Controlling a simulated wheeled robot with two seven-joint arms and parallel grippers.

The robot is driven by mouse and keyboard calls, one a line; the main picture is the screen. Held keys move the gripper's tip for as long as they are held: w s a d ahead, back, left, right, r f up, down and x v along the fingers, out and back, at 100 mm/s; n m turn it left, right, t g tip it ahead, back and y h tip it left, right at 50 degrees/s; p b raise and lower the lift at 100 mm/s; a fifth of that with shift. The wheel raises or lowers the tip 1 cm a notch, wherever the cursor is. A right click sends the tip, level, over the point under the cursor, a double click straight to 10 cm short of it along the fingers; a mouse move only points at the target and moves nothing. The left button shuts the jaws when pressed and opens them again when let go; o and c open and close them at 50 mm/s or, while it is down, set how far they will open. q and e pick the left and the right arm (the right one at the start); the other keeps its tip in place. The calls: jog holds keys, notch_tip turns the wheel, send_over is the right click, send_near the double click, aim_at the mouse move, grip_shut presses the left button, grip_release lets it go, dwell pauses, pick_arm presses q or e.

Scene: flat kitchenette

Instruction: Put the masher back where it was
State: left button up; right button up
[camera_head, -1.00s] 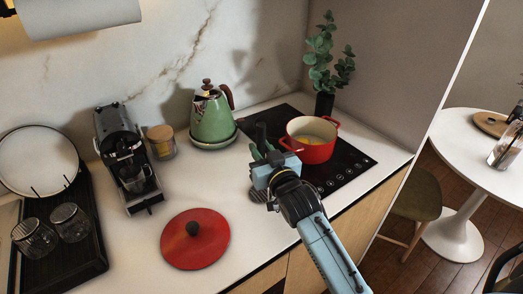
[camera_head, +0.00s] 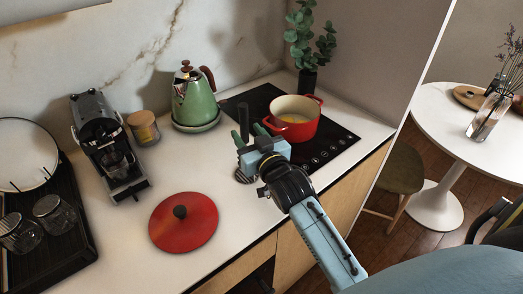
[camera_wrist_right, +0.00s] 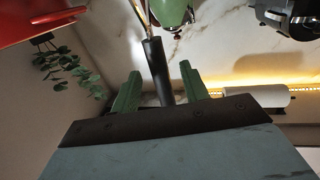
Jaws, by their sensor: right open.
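The masher has a black handle (camera_head: 243,113) and a round slotted metal head (camera_head: 243,177). It stands upright, head down, on the white counter just left of the black cooktop. My right gripper (camera_head: 247,130) is open, with its green fingers on either side of the handle. In the right wrist view the black handle (camera_wrist_right: 156,68) runs between the two spread fingers (camera_wrist_right: 160,75), with gaps beside it and thin metal rods at its far end. Part of the masher's shaft is hidden behind the gripper. My left gripper is not in view.
A red lid (camera_head: 184,235) lies on the counter at the front. A green kettle (camera_head: 195,98), coffee machine (camera_head: 104,140) and jar (camera_head: 143,128) stand behind. Counter around the lid is clear.

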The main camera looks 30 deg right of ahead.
jog(key=s, duration=0.9)
jog(key=shift+s+a, duration=0.25)
jog(key=shift+s, duration=0.15)
